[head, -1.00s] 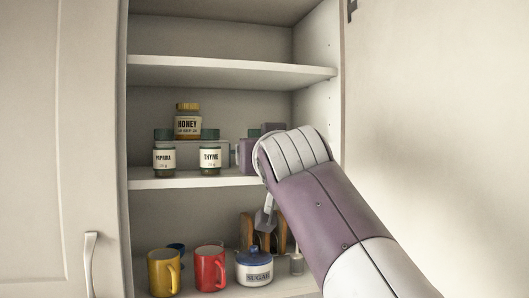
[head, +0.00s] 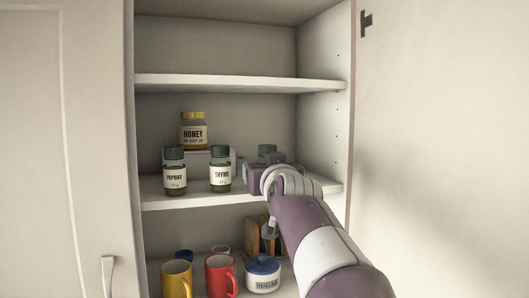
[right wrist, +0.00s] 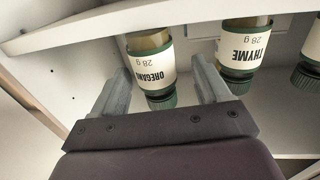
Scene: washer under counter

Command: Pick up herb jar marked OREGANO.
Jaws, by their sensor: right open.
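The OREGANO jar (right wrist: 151,62) has a dark green lid and a white label. In the right wrist view it appears upside down, between the two fingers of my right gripper (right wrist: 163,82). The gripper is open around it, and I cannot tell whether either finger touches it. In the head view my right gripper (head: 260,177) is at the right part of the middle shelf and hides most of what is behind it. A green lid (head: 267,149) shows just above it; I cannot tell whose lid it is. My left gripper is out of view.
The THYME jar (head: 220,171) stands close to the left of my right gripper, with the PAPRIKA jar (head: 174,172) beyond. The HONEY jar (head: 193,131) is on a raised stand behind. Mugs and a sugar pot (head: 262,276) are below. The cabinet's side wall (head: 325,140) is to the right.

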